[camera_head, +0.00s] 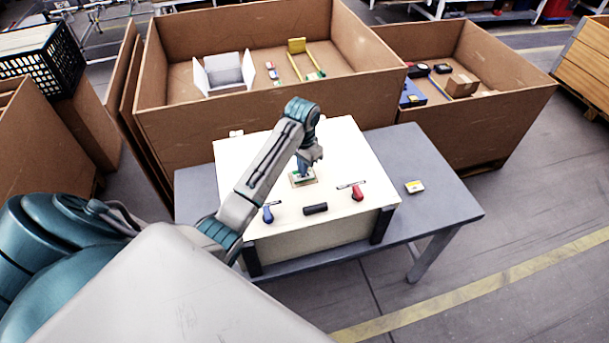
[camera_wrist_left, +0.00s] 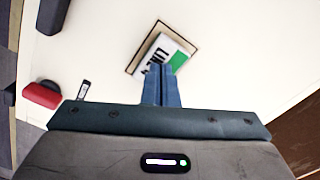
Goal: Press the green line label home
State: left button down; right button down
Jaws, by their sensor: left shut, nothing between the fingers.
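The green line label (camera_wrist_left: 179,60), white and green with dark lettering, lies at a tan, dark-edged frame (camera_wrist_left: 138,58) on the white panel. Part of the label is hidden behind my fingers in the left wrist view. In the head view the label (camera_head: 304,180) is a small green and white patch, mostly under my left gripper (camera_head: 306,172). The left gripper points down with its blue fingers (camera_wrist_left: 161,73) shut and empty, the tips over or on the label. I cannot tell whether they touch, or whether the label sits flush. My right gripper is not in view.
The white panel (camera_head: 240,160) stands on a grey table (camera_head: 440,200). On it are a blue-handled tool (camera_head: 268,214), a black block (camera_head: 316,209) and a red-handled tool (camera_head: 357,193). A yellow-marked piece (camera_head: 414,187) lies on the table right. Cardboard bins (camera_head: 270,105) stand behind.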

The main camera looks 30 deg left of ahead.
pick_arm(q)
jog(key=shift+f, duration=0.25)
dwell(0.4)
dwell(0.3)
jog(key=shift+r, duration=2.55)
jog(key=shift+f, duration=0.1)
